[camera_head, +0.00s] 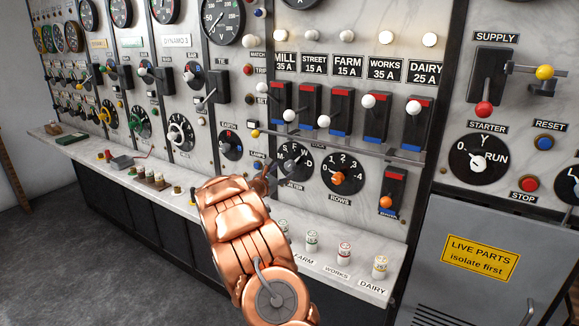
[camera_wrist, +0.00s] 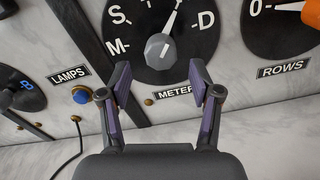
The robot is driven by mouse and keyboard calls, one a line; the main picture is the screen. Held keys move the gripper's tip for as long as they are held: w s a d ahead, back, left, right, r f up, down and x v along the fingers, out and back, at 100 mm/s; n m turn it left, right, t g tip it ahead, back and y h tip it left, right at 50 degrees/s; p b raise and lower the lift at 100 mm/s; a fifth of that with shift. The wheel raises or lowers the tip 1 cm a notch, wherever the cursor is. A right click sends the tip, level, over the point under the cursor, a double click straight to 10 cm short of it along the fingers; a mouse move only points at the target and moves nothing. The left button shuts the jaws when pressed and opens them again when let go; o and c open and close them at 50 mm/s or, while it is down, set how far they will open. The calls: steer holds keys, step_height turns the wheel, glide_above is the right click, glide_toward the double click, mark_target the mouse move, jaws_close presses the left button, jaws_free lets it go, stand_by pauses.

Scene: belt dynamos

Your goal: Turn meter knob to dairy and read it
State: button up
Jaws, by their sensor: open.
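The meter knob (camera_wrist: 160,50) is grey, on a round black dial (camera_wrist: 125,15) lettered S, M and D in the wrist view. D is at the right. The knob's white pointer slants up and slightly right, away from D; the letter it points at is cut off by the frame. My gripper (camera_wrist: 160,88) is open and empty, its two fingers spread below and either side of the knob, apart from it. In the head view the meter dial (camera_head: 296,153) is partly hidden behind my gripper (camera_head: 268,178). The voltmeter (camera_head: 222,18) reads small and its needle is hard to read.
The rows dial (camera_head: 342,174), with an orange knob, is just right of the meter dial. A rail (camera_head: 340,146) runs above both. The lamps button (camera_wrist: 81,95) is at lower left. Fuses, including the dairy one (camera_head: 381,267), stand on the ledge below.

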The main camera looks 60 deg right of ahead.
mark_target(288, 168)
steer(key=shift+w+d+f+p, duration=0.1)
steer(key=shift+d+p, duration=0.8)
steer(key=shift+d, duration=1.8)
steer(key=c, duration=1.1)
steer(key=shift+c, duration=0.2)
